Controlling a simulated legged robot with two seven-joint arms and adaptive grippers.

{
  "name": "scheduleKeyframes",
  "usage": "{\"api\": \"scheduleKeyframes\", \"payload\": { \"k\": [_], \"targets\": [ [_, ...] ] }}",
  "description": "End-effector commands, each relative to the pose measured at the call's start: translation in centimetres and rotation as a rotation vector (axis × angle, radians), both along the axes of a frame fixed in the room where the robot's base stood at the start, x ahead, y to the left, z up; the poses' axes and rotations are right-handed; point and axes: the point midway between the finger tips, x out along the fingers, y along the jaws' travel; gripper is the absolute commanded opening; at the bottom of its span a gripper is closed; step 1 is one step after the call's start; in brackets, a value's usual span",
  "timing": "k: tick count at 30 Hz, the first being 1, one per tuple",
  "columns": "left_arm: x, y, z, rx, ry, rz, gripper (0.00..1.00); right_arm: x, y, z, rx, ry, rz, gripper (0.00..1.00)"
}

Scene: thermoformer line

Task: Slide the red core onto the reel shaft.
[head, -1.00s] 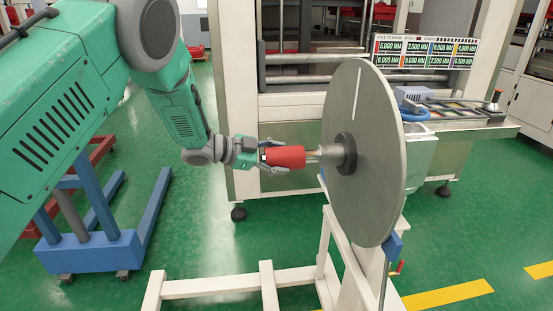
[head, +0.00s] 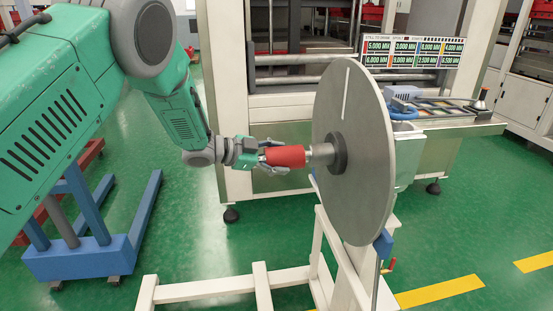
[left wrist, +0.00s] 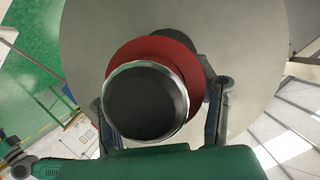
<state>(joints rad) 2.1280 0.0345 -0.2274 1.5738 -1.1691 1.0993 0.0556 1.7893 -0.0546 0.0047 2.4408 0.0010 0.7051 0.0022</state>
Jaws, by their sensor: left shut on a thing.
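The red core (head: 287,156) is a short red cylinder held level in my left gripper (head: 275,157), which is shut on it. The core's right end is at the tip of the grey reel shaft (head: 321,153), roughly in line with it. I cannot tell whether the tip is inside the core. The shaft sticks out leftward from a dark hub on a large grey disc (head: 368,165). In the left wrist view, the red core (left wrist: 190,62) shows behind a dark round end with a shiny rim, between my two fingers. This end hides the shaft. My right gripper is not in view.
A white frame (head: 205,287) stands under the disc. A blue stand (head: 80,258) is at the left. Behind are a pale machine (head: 275,120) and a display panel (head: 415,52). The green floor is open between the blue stand and the white frame.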

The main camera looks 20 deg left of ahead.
Motion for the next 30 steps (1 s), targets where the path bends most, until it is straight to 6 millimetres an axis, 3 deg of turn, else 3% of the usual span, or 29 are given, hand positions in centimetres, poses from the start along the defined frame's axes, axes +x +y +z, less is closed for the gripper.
{"api": "scheduleKeyframes", "payload": {
  "k": [1, 3, 14, 30],
  "targets": [
    [0.0, -0.2, 0.0, -0.001, 0.0, -0.002, 0.57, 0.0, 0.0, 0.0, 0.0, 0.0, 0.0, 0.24],
    [0.0, -0.1, 0.0, -0.001, 0.0, -0.002, 0.78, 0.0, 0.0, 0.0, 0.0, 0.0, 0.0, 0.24],
    [-0.3, 0.4, 0.2, -0.001, 0.0, 0.001, 0.78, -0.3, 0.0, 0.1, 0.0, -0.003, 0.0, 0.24],
    [-6.6, 7.2, 3.5, -0.002, 0.0, 0.001, 0.78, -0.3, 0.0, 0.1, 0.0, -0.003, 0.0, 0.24]
  ]
}}
